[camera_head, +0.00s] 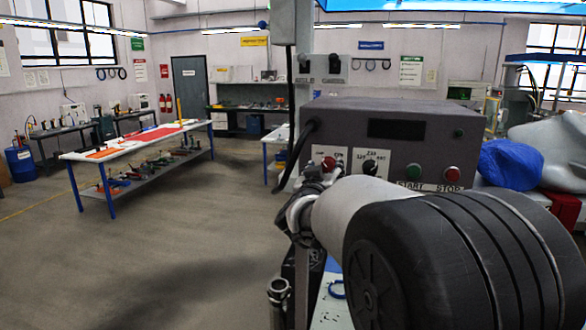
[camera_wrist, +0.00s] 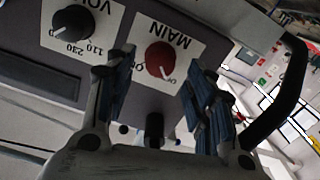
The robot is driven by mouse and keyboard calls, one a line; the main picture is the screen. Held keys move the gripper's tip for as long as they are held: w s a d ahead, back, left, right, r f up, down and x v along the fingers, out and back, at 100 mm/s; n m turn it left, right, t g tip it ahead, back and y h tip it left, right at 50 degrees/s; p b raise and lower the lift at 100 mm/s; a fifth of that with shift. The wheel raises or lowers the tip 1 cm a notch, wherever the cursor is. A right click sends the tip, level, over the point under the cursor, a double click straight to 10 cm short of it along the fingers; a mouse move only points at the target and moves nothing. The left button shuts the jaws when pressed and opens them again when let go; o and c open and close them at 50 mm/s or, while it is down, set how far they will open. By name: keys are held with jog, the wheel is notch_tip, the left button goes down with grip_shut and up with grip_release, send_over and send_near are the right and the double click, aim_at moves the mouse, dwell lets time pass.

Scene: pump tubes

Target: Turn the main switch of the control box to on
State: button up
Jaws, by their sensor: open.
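The control box (camera_head: 420,125) is a dark grey unit on the right in the head view. Its main switch (camera_head: 328,164) is a red round knob on a white plate at the lower left of the face. In the wrist view the red knob (camera_wrist: 159,59) appears under an upside-down MAIN label. My gripper (camera_wrist: 157,75) is open, with one finger on each side of the knob in the picture. I cannot tell whether the fingers touch it. Which mark the knob points to is unclear. In the head view my arm hides most of the gripper.
A black voltage knob (camera_head: 370,167) sits right of the main switch, followed by a green START button (camera_head: 413,171) and a red STOP button (camera_head: 452,174). A black cable (camera_head: 294,155) bends down at the box's left side. A blue-legged table (camera_head: 135,142) stands across open floor.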

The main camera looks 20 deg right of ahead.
aim_at(328, 165)
jog(key=shift+x, duration=1.3)
jog(key=shift+c, duration=0.4)
jog(key=c, duration=1)
